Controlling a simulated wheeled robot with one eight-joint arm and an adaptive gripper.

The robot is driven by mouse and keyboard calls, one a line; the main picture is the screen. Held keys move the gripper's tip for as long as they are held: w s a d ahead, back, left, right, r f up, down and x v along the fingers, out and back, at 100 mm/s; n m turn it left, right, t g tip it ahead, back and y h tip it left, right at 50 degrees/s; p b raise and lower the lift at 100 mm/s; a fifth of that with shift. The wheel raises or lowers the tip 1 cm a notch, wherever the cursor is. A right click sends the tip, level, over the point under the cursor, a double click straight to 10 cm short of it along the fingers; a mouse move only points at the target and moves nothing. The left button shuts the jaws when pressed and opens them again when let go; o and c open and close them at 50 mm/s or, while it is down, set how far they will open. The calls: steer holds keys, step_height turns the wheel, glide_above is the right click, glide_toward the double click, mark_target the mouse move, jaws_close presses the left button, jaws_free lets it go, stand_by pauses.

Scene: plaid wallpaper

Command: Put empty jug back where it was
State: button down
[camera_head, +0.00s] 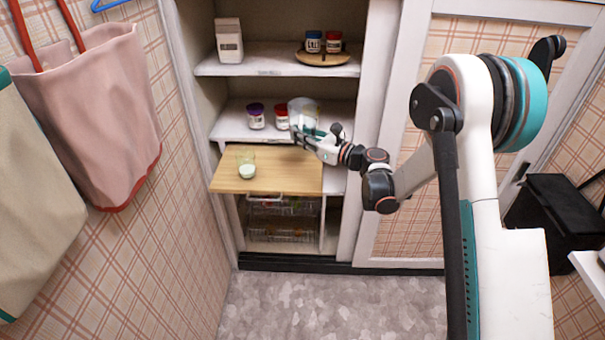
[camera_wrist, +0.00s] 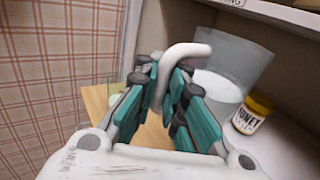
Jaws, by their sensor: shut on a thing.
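The clear jug (camera_head: 304,108) is at the right part of the middle shelf in the head view. In the wrist view the jug (camera_wrist: 238,62) is see-through, with a pale round bottom and no visible contents. My gripper (camera_head: 303,137) is at its near side. In the wrist view the teal fingers of my gripper (camera_wrist: 163,80) are shut on the jug's pale curved handle (camera_wrist: 187,49). The jug looks nearly upright. I cannot tell whether its base touches the shelf.
A glass with pale contents (camera_head: 246,166) stands on the pull-out wooden board (camera_head: 290,176). Purple-lidded (camera_head: 255,117) and red-lidded (camera_head: 281,118) jars stand left of the jug. A yellow-lidded honey jar (camera_wrist: 252,114) is close beside it. The upper shelf edge (camera_head: 275,70) is above.

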step_height(320, 180, down, 14)
steer(key=b, duration=0.4)
steer(key=shift+f+b, duration=0.1)
steer(key=shift+b, duration=0.2)
steer(key=shift+f, duration=0.1)
steer(key=c, duration=1.7)
jaws_free()
steer(key=shift+o, duration=0.2)
